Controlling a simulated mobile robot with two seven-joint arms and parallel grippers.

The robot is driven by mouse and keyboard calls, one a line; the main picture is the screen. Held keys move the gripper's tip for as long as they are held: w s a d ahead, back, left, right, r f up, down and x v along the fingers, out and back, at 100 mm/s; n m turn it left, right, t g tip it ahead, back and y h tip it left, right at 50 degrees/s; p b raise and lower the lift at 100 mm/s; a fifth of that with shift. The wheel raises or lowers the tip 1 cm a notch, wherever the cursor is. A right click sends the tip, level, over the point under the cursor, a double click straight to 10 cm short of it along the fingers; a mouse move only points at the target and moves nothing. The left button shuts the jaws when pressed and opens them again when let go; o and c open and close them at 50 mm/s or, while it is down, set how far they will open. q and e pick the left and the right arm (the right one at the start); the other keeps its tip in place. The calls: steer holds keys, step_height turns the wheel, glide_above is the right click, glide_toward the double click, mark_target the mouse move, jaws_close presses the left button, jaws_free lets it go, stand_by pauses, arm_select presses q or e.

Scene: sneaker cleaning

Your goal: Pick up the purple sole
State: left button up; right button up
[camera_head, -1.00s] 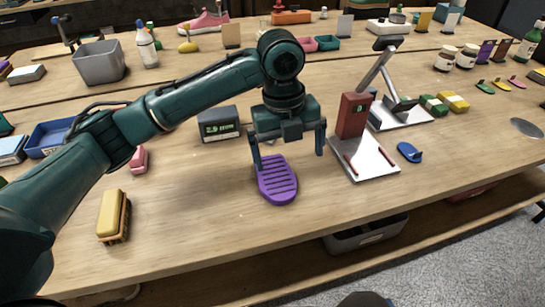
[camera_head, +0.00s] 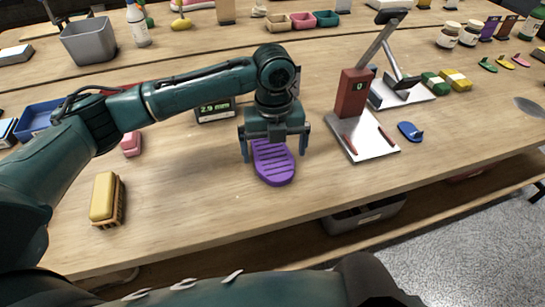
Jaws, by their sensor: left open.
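The purple sole (camera_head: 274,166) lies flat on the wooden table near the middle of the head view, with slots across its top. My left gripper (camera_head: 274,155) points down over it with the fingers spread, one to each side of the sole. The gripper body covers the far end of the sole. I cannot tell exactly how high the fingertips are above the table. The gripper holds nothing. No gripper of my right arm shows.
A metal stand with a red block (camera_head: 352,96) is close on the right, with a blue piece (camera_head: 410,131) beyond it. A display box (camera_head: 215,110) stands behind the gripper. A yellow brush (camera_head: 105,198) lies at left. The table in front of the sole is clear.

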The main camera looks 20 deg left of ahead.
mark_target(273, 159)
arm_select(q)
steer(key=shift+f, duration=1.3)
steer(key=shift+c, duration=0.6)
steer(key=c, duration=0.9)
